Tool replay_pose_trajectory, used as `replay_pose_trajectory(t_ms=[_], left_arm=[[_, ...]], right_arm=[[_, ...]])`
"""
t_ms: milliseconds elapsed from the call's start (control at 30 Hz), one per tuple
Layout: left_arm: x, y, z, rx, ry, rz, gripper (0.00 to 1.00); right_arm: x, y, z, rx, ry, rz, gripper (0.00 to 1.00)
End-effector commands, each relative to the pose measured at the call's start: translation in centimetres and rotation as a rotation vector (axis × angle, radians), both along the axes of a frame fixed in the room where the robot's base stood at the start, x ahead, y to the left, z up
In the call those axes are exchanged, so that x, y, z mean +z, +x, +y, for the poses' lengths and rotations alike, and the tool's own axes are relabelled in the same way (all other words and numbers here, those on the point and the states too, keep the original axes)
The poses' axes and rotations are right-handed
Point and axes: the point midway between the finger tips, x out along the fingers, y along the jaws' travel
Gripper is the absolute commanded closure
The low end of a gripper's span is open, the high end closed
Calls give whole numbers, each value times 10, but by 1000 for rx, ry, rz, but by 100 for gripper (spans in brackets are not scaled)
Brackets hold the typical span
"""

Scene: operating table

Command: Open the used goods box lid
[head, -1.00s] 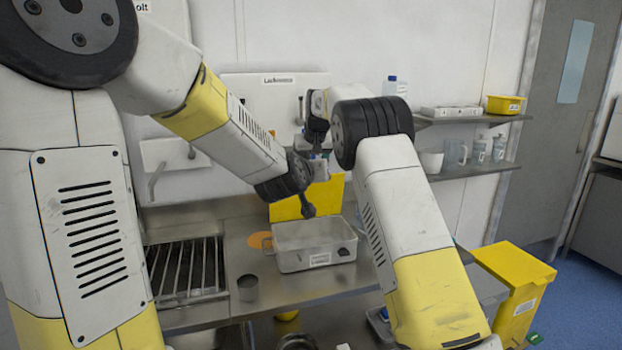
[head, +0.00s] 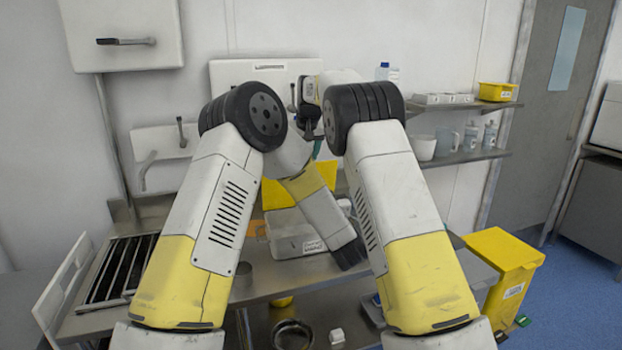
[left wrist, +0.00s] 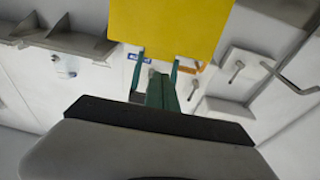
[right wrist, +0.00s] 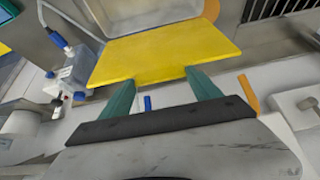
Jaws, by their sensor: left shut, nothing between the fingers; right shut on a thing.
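A flat yellow panel, which looks like the used goods box lid (head: 275,197), stands at the back of the steel table, partly hidden by my left arm. In the right wrist view the yellow lid (right wrist: 165,55) reaches between the green fingers of my right gripper (right wrist: 160,88), which is shut on its edge. The lid also fills the top of the left wrist view (left wrist: 170,25). My left gripper (left wrist: 155,75) is shut and empty, its green fingers near the lid's edge.
A yellow bin (head: 490,285) stands on the floor at right. Shelves (head: 450,160) with jugs and bottles are at the back right. A rack (head: 118,270) is at left.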

Motion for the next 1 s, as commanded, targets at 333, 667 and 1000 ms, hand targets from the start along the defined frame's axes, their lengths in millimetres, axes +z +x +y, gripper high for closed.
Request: replay_pose_trajectory(t_ms=[333,667,1000], left_arm=[[13,69,21,3,-2,-2,100],[21,114,33,0,-2,-1,100],[23,120,35,-1,-1,-1,100]], right_arm=[[3,1,-1,-1,1,-6,100],[3,1,-1,0,-1,-6,100],[3,1,-1,0,0,-7,100]])
